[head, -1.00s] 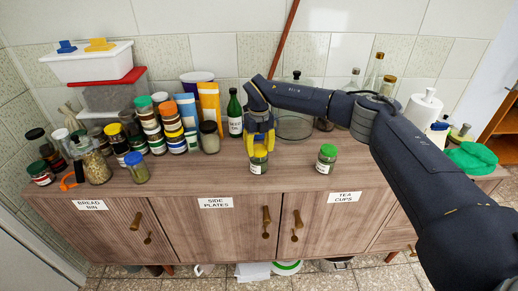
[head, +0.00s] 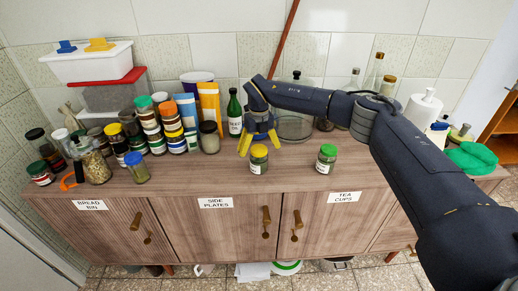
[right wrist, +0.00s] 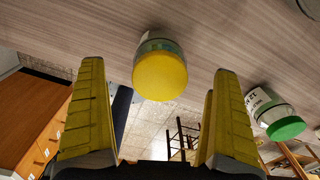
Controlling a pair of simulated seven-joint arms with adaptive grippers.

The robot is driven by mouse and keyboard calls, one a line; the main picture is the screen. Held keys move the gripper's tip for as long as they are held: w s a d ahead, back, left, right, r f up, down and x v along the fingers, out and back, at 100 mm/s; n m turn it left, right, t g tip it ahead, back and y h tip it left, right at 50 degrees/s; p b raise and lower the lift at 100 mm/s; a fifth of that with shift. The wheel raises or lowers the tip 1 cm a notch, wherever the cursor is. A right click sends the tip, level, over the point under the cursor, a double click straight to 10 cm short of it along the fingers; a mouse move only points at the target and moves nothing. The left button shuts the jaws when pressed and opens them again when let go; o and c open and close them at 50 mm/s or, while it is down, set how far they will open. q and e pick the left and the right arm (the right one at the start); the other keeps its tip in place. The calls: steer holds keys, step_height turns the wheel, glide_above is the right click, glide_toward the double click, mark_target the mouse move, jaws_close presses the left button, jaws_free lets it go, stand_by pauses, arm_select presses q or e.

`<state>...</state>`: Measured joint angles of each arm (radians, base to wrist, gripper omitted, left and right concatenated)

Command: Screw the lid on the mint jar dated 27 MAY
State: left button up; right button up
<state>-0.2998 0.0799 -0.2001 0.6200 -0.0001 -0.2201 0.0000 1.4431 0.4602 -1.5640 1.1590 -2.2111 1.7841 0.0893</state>
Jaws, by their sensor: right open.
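A glass jar with a yellow lid (head: 258,158) stands upright near the cabinet top's front edge. Its lid sits on its mouth; I cannot tell how tight it is. In the right wrist view the yellow lid (right wrist: 160,78) lies between the spread fingers. My right gripper (head: 259,144) is open, just above and behind this lid, apart from it. A similar jar with a green lid (head: 327,158) stands to the right; it also shows in the right wrist view (right wrist: 275,118). Label dates are too small to read. My left gripper is out of view.
Several stacked jars (head: 150,125) crowd the left, with a blue-lidded jar (head: 137,168) in front. A green bottle (head: 235,113) and a glass dome (head: 294,122) stand behind my gripper. The wood between and around the two front jars is clear.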

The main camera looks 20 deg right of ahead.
mark_target(259, 149)
steer(key=shift+r, duration=3)
